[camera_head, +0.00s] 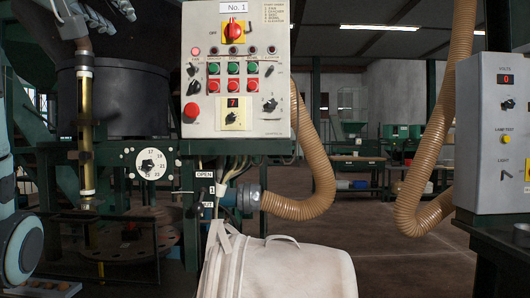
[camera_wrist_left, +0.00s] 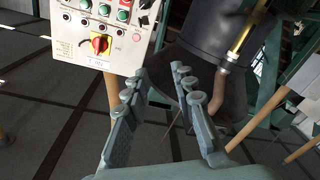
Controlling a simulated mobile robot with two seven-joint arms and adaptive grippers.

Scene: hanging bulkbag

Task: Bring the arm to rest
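My left arm (camera_head: 18,240) shows at the left edge of the head view, low down. Its gripper is mostly cut off there by the bottom left corner. In the left wrist view my left gripper (camera_wrist_left: 158,80) is open, its two ridged fingers apart with nothing between them. The wrist view looks past the fingers at the control panel, which appears upside down, and at a dark drum. The fingers do not visibly touch anything. My right arm and gripper are in neither view.
A control panel (camera_head: 238,75) with a red switch hangs in the middle. A white bulk bag (camera_head: 280,268) stands below it. Tan hoses (camera_head: 318,195) curve to its right. A black drum (camera_head: 125,100) and brass tube (camera_head: 85,110) are at left. A grey box (camera_head: 492,130) is at right.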

